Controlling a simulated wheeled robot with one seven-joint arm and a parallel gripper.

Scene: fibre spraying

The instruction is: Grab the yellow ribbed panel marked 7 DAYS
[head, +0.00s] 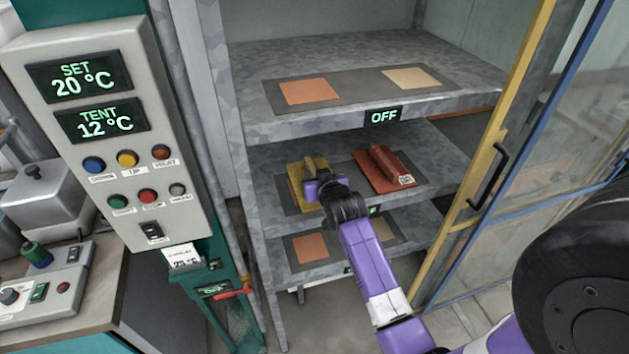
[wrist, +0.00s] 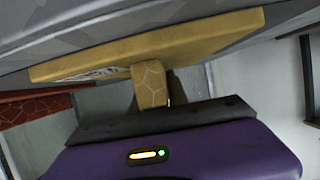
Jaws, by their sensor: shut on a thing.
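The yellow panel (head: 295,186) is at the left of the middle shelf (head: 445,168), with an upright rib on it. In the wrist view the yellow panel (wrist: 190,42) spans the upper part, close to the grey shelf. Its rib (wrist: 150,85) meets the dark jaw edge of my gripper (wrist: 150,112). In the head view my gripper (head: 318,186) is shut on the panel's rib and hides part of the panel. A pale printed patch shows on the panel's edge, but I cannot read it. I cannot tell whether the panel touches the shelf.
A red ribbed panel (head: 390,170) with a white label lies just right on the same shelf. The upper shelf (head: 360,50) has orange and beige squares and an OFF sign (head: 383,117). A yellow-framed glass door (head: 480,175) stands open at right; a control box (head: 95,130) stands left.

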